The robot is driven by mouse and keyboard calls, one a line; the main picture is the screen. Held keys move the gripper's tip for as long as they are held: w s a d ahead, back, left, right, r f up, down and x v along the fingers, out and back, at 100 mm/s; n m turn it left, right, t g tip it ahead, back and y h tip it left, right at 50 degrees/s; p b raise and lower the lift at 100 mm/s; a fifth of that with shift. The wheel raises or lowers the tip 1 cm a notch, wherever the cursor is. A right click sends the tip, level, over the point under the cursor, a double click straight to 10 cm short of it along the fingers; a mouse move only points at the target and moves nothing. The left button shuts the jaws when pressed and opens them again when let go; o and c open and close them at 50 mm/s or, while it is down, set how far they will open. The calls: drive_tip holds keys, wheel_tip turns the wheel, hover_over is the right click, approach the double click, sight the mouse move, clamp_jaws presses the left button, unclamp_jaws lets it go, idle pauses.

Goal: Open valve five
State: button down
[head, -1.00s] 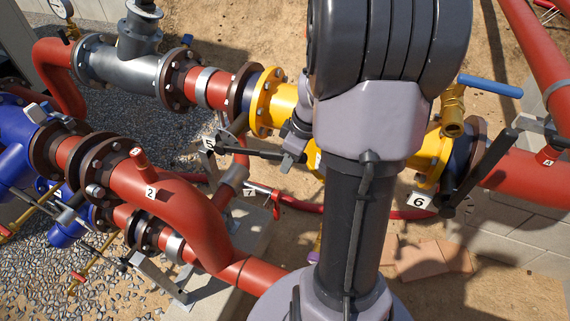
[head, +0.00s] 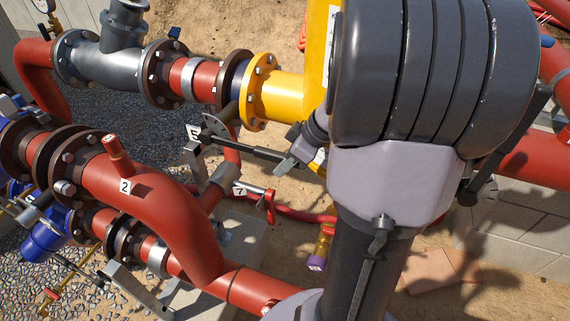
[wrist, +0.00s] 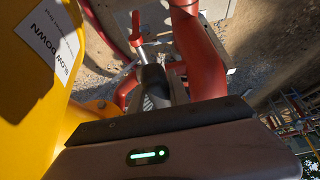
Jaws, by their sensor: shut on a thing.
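Valve five has a white tag marked 5 (head: 194,132) beside a grey plate, left of centre in the head view. Its long black lever (head: 252,150) reaches right from the plate, just below the yellow pipe. My gripper (head: 293,160) is shut on the far end of this lever; my arm's bulky links stand to its right. The fingertips are small and partly shaded. In the wrist view a dark lever-like part (wrist: 155,82) runs away from the gripper body, whose near edge hides the grip.
The yellow pipe (head: 278,95) is close above the gripper. Red pipe 2 (head: 165,205) curves below left. Valve 7's red handle (head: 268,200) hangs below the lever. A wall of grey blocks (head: 525,215) stands right. Sandy ground shows between.

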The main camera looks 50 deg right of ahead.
drive_tip(key=c, duration=1.2)
unclamp_jaws()
drive_tip(key=shift+f, duration=0.2)
drive_tip(key=shift+c, duration=0.2)
